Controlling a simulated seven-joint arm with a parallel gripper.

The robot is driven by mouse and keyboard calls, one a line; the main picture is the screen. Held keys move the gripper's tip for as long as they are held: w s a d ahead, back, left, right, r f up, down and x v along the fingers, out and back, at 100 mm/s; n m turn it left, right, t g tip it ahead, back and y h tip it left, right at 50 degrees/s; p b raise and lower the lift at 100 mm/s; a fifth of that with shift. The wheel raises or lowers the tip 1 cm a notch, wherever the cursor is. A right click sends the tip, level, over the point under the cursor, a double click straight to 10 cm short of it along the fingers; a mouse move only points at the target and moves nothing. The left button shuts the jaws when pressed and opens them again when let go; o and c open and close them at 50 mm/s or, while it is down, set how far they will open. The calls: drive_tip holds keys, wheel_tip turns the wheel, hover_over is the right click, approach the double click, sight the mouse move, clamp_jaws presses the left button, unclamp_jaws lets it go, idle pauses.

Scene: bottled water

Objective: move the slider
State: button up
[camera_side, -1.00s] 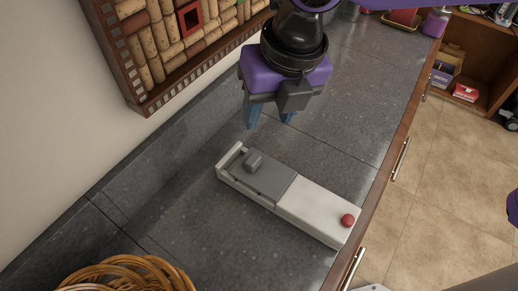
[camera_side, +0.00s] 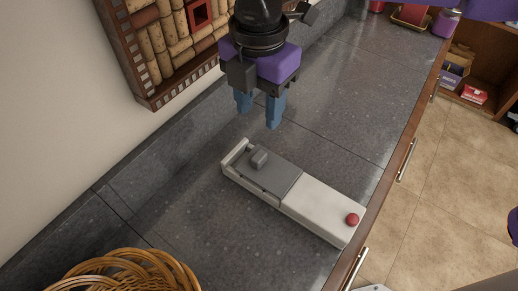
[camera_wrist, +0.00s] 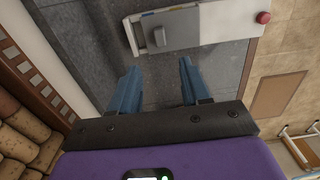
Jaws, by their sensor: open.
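The slider device is a long white box (camera_side: 318,205) with a red button (camera_side: 352,219) at its right end, lying on the dark countertop. Its grey sliding plate (camera_side: 272,175) with a small raised knob (camera_side: 259,158) covers the left part. In the wrist view the knob (camera_wrist: 158,38) shows at the top, beyond my fingertips, with the red button (camera_wrist: 263,17) to the right. My gripper (camera_side: 259,117) has blue fingers, open and empty, above the counter behind the slider's left end. It touches nothing. In the wrist view its fingers (camera_wrist: 159,66) are spread apart.
A wicker basket (camera_side: 125,272) stands at the lower left. A framed cork board (camera_side: 170,50) hangs on the wall at the left. The counter's wooden front edge (camera_side: 398,165) runs along the right.

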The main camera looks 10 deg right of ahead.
sight(259, 156)
wheel_tip(259, 156, down, 12)
drive_tip(key=shift+f, duration=0.15)
idle(0.3)
clamp_jaws()
